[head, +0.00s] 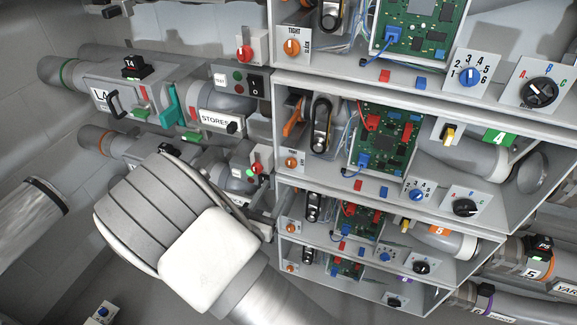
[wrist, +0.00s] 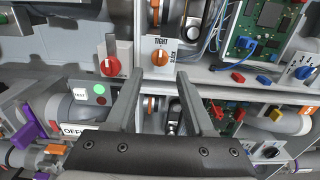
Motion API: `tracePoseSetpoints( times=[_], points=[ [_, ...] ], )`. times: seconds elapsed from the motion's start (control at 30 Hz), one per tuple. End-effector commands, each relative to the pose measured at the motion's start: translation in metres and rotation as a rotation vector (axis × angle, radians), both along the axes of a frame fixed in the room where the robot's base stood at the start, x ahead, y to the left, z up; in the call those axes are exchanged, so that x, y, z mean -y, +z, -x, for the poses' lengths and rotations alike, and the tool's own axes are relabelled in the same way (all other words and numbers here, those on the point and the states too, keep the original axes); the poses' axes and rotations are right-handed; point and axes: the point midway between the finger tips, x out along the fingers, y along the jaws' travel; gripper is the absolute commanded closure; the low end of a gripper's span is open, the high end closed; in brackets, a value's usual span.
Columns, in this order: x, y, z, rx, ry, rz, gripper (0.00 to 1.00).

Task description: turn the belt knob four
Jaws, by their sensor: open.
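The belt knob of bay four is a small orange dial (head: 291,162) on a white plate, in the bay with the green 4 label (head: 501,137). In the wrist view an orange knob (wrist: 160,58) on a plate marked TIGHT, apparently the same one, sits upper middle. My gripper (wrist: 159,73) is open and empty. Its two fingers point toward that plate, with the knob showing between and just beyond the tips. I see no contact. The remaining distance is hard to tell.
Similar orange knobs sit in the bay above (head: 291,47) and the bays below (head: 289,226). A red switch (wrist: 110,67) is left of the knob plate. A shelf edge (wrist: 210,77) runs below it. A green circuit board (wrist: 262,30) and blue wires lie to the right.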

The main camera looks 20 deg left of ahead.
Motion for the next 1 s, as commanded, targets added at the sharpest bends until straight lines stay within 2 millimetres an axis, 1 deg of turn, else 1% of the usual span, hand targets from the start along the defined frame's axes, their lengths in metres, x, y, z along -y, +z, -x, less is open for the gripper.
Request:
tracePoseSetpoints(
  times=[0.03,0.2,0.3,0.43,0.6,0.9,0.97,1.0],
  points=[
    [0.003,0.000,-0.012,0.000,-0.005,0.000,0.47],
    [0.005,0.000,-0.049,0.001,-0.004,-0.002,0.47],
    [0.006,0.000,-0.067,0.001,-0.003,-0.001,0.47],
    [0.008,0.000,-0.085,0.001,-0.003,-0.001,0.47],
    [0.008,0.000,-0.097,-0.001,-0.002,0.000,0.47],
    [0.008,0.000,-0.099,-0.001,-0.001,0.000,0.47],
    [0.008,0.000,-0.099,-0.001,-0.001,0.000,0.58],
    [0.008,0.000,-0.099,-0.001,-0.001,0.000,0.65]
  ],
)
